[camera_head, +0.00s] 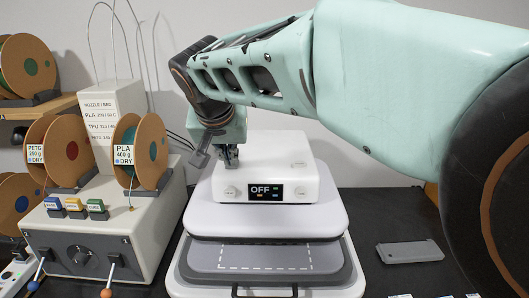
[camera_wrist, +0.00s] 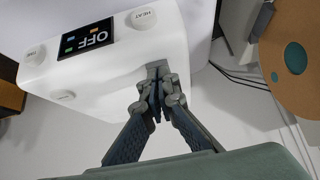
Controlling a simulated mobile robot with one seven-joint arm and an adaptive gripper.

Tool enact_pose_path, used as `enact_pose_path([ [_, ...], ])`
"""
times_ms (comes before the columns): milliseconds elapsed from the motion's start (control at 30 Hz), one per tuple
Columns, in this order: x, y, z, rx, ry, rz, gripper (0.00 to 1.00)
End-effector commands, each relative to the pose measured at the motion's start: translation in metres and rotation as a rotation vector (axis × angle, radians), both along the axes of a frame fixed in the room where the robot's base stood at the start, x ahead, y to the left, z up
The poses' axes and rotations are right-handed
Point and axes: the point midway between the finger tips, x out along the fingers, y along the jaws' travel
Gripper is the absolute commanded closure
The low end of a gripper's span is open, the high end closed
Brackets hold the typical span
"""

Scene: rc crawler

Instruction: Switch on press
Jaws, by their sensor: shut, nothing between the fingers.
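The white press (camera_head: 265,165) stands in the middle of the bench with a dark display (camera_head: 266,192) that reads OFF. The display also shows in the wrist view (camera_wrist: 87,40), with a knob marked HEAT (camera_wrist: 143,18) beside it and two more round knobs on the housing. My gripper (camera_head: 229,158) is at the press's rear left side, fingers pointing down. In the wrist view my gripper (camera_wrist: 157,88) is shut and empty, its fingertips close to the housing. A small grey part (camera_wrist: 157,66) shows right at the fingertips; whether they touch it I cannot tell.
A grey platen with a dashed outline (camera_head: 265,257) lies in front, under the press head. A beige box with levers (camera_head: 92,245) and filament spools (camera_head: 140,152) stand close on the left. A grey block (camera_head: 410,252) lies on the right. My arm spans the upper right.

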Motion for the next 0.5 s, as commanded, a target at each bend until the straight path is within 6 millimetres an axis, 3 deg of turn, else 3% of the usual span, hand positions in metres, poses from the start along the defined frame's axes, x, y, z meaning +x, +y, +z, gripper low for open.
enact_pose_path([
  [367, -0.004, -0.001, -0.017, 0.000, -0.017, -0.001, 1.00],
  [500, -0.003, -0.001, -0.011, 0.000, -0.014, -0.001, 1.00],
])
